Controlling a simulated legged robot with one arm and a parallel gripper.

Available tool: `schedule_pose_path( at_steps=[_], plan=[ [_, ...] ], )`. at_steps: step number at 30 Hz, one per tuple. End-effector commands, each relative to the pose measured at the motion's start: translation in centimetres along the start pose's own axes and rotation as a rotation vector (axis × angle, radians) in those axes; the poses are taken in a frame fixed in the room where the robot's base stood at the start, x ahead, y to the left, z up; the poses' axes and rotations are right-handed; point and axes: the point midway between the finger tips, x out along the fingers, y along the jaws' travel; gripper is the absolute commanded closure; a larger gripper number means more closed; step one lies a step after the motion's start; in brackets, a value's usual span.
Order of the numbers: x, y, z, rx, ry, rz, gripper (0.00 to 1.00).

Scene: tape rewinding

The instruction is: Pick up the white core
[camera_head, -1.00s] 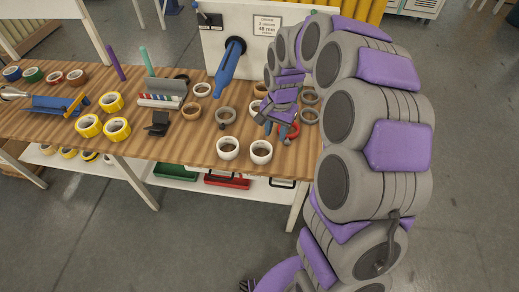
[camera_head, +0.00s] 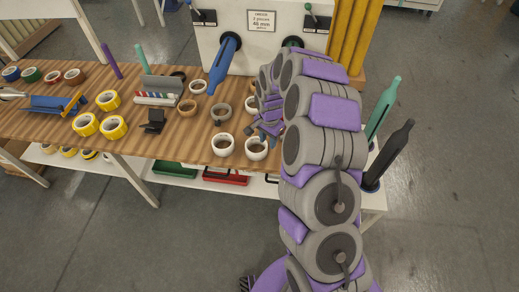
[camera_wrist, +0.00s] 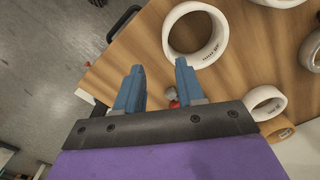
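Two white cores stand side by side near the front edge of the wooden table, a left one (camera_head: 222,153) and a right one (camera_head: 256,156). My gripper (camera_head: 268,120) is just behind the right one in the head view. In the wrist view, a white core (camera_wrist: 217,36) lies just beyond the fingertips, more toward the right finger. My gripper (camera_wrist: 160,68) has its two blue fingers apart, with nothing held between them. I cannot tell which core in the head view this one is. My arm hides part of the table's right end.
Several yellow tape rolls (camera_head: 113,133) lie to the left. A black holder (camera_head: 153,127), a brown ring (camera_head: 187,112) and a grey ring (camera_head: 221,118) are nearer. A blue handle (camera_head: 223,65) sticks out from the white machine (camera_head: 262,45) behind. Dark and green poles stand at the right.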

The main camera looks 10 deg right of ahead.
Motion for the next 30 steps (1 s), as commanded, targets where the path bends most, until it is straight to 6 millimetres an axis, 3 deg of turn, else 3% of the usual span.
schedule_pose_path(
  at_steps=[3, 11, 21, 28, 30],
  plan=[
    [1.6, -0.2, 0.4, -0.002, 0.001, 0.005, 0.62],
    [2.8, -0.1, 0.1, -0.003, 0.0, 0.002, 0.62],
    [7.2, 0.0, -0.3, -0.002, -0.002, -0.001, 0.62],
    [7.2, -0.3, 0.0, -0.003, 0.003, 0.002, 0.62],
    [7.2, -0.3, 0.0, -0.002, 0.003, 0.003, 0.68]
  ],
)
